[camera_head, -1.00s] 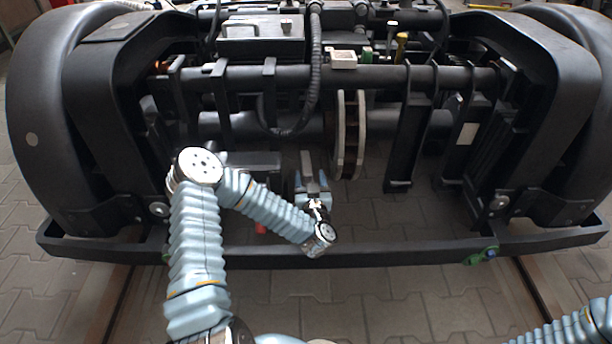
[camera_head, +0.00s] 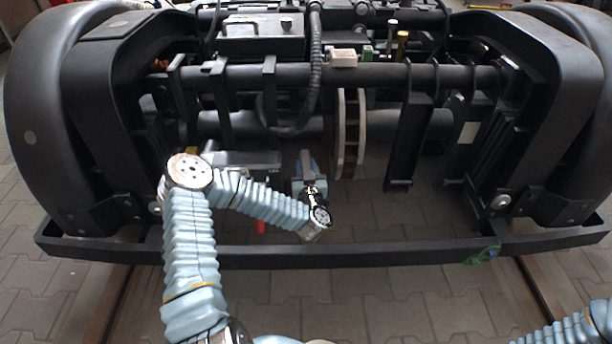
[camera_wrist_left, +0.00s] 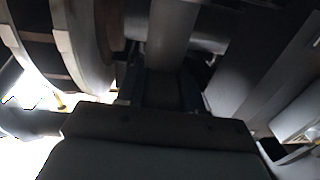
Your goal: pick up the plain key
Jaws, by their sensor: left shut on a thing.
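My left gripper (camera_head: 307,178) is just behind the front beam of the bogie, left of the brake disc. It is shut on a plain grey bar (camera_head: 307,160), which looks like the plain key and stands up from the jaws. In the left wrist view the bar (camera_wrist_left: 172,40) rises between the dark fingers of the gripper (camera_wrist_left: 165,88). That view is dark, and the bar's held end is hidden between the fingers. My right gripper is out of view; only part of its arm shows at the lower right.
The black front beam (camera_head: 340,255) crosses below the gripper. The brake disc (camera_head: 348,135) stands close to its right, and a cross tube (camera_head: 380,76) runs above. Black brackets (camera_head: 402,140) hang further right. A red piece (camera_head: 261,226) is left of the gripper.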

